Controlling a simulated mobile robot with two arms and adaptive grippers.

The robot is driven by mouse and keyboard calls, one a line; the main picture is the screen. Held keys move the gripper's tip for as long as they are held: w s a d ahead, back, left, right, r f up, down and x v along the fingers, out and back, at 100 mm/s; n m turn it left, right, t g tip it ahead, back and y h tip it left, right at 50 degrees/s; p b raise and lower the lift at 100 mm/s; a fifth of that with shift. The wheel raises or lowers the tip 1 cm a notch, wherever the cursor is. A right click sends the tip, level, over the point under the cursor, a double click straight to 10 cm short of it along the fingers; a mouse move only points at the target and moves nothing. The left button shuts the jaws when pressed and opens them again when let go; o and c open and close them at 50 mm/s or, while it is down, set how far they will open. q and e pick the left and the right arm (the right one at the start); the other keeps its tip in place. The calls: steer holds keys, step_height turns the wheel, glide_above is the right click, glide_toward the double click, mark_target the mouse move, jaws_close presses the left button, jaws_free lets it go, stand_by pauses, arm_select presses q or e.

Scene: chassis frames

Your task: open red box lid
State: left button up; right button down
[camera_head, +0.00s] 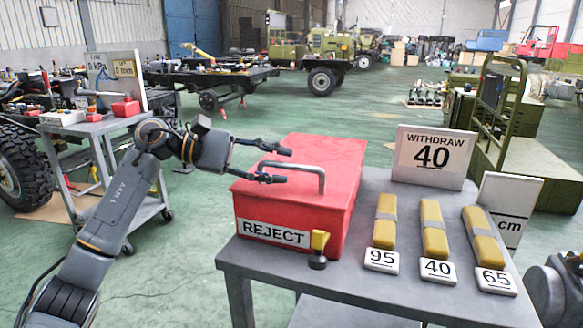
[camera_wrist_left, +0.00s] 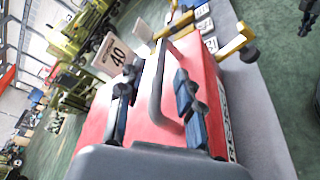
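The red box (camera_head: 330,165) marked REJECT stands on the grey table with its lid (camera_head: 335,150) down. A grey metal bar handle (camera_head: 308,167) arches over the lid. A yellow and black latch-like piece (camera_head: 319,250) is at its front right corner. My left gripper (camera_head: 280,165) is over the lid's left part, at the handle. In the left wrist view the handle (camera_wrist_left: 158,75) runs between its spread fingers (camera_wrist_left: 155,105); neither finger looks closed on it. My right gripper cannot be made out.
Yellow bars (camera_head: 385,220), (camera_head: 433,230), (camera_head: 484,237) lie right of the box behind tags 95, 40 and 65. A WITHDRAW 40 sign (camera_head: 432,155) stands behind them, a scale sign (camera_head: 508,205) at right. A tool cart (camera_head: 110,125) is at left.

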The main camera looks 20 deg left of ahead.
arm_select(q)
steer(key=shift+x, duration=1.6)
jaws_close()
